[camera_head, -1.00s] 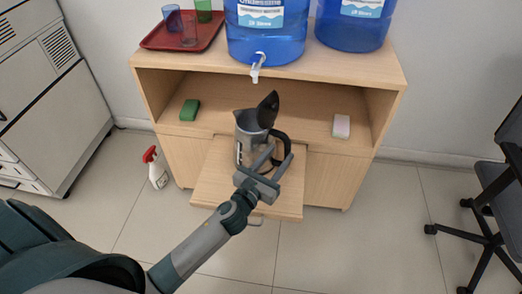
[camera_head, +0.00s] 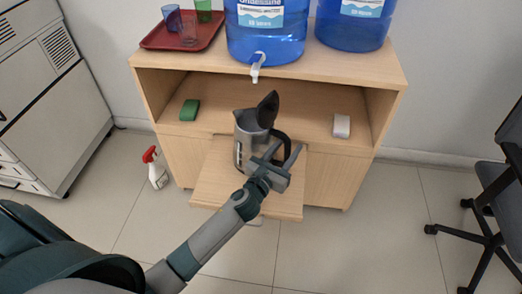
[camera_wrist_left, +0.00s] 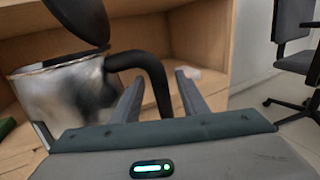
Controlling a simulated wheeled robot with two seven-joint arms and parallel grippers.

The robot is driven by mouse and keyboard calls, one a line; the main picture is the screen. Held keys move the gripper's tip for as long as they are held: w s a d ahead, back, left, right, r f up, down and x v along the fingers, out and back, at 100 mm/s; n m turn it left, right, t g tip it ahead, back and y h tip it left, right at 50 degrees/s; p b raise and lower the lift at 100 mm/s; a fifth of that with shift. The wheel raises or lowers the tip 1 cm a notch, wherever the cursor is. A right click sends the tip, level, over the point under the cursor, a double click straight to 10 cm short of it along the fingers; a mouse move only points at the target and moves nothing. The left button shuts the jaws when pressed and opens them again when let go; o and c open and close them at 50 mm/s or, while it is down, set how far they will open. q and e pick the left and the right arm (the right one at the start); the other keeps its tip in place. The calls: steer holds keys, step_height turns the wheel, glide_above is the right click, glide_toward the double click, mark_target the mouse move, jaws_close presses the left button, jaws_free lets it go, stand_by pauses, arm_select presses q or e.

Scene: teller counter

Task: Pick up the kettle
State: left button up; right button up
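The kettle (camera_head: 247,137) is a silver metal jug with a black handle and a raised black lid. It stands upright on the pulled-out wooden shelf (camera_head: 215,190) of the cabinet. My left gripper (camera_head: 277,152) is open at the kettle's right side, by the handle. In the left wrist view the kettle's metal body (camera_wrist_left: 65,95) fills the left, and the black handle (camera_wrist_left: 155,80) comes down between the two open fingers (camera_wrist_left: 157,92). I cannot tell whether the fingers touch it. The handle's lower part is hidden behind the gripper. My right gripper is not in view.
A blue water bottle with a tap (camera_head: 265,35) stands above the kettle, beside a second blue bottle (camera_head: 352,25). A red tray (camera_head: 170,42) holds cups. Green (camera_head: 189,110) and pale (camera_head: 341,126) sponges lie in the cabinet. A spray bottle (camera_head: 156,170) stands on the floor.

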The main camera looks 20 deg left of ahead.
arm_select(q)
jaws_close()
stand_by(1.2)
